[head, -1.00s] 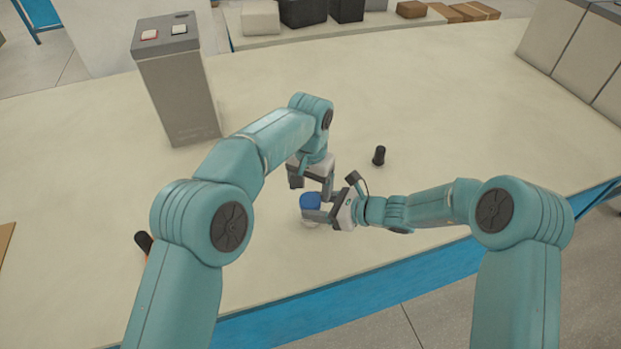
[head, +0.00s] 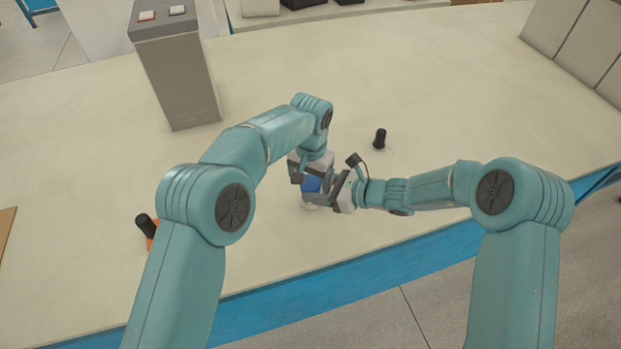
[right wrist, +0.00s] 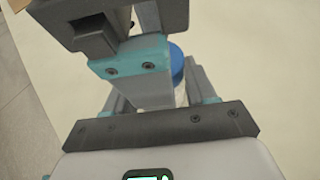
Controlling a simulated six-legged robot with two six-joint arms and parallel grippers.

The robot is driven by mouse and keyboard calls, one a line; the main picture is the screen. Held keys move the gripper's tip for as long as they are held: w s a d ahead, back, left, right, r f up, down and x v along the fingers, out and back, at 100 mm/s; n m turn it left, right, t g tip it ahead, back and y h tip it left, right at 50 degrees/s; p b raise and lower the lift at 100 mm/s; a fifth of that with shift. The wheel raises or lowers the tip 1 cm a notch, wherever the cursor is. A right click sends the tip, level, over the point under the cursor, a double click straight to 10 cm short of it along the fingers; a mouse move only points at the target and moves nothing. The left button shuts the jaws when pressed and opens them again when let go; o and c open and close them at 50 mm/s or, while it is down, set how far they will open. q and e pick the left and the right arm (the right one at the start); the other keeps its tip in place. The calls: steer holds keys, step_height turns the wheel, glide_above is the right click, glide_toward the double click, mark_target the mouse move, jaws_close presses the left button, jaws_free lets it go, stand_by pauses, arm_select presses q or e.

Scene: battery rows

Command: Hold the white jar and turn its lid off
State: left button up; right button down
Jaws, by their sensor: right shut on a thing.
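The white jar (head: 309,205) stands on the table with its blue lid (head: 311,185) on top. In the right wrist view, the jar (right wrist: 181,95) and lid (right wrist: 177,62) show partly behind gripper parts. My right gripper (head: 321,197) comes in from the right and is shut on the jar's body. My left gripper (head: 311,180) points down over the lid, its fingers apart, one on each side of the lid. Whether they touch it I cannot tell.
A black-topped peg (head: 380,138) stands behind the right gripper. A dark cylinder (head: 146,226) with an orange part (head: 151,243) is at the left. A grey box (head: 178,85) with two buttons stands at the back left. The table's blue front edge (head: 290,298) is near.

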arm_select(q)
steer(key=shift+r, duration=2.3)
arm_select(e)
steer(key=shift+c, duration=1.4)
jaws_free()
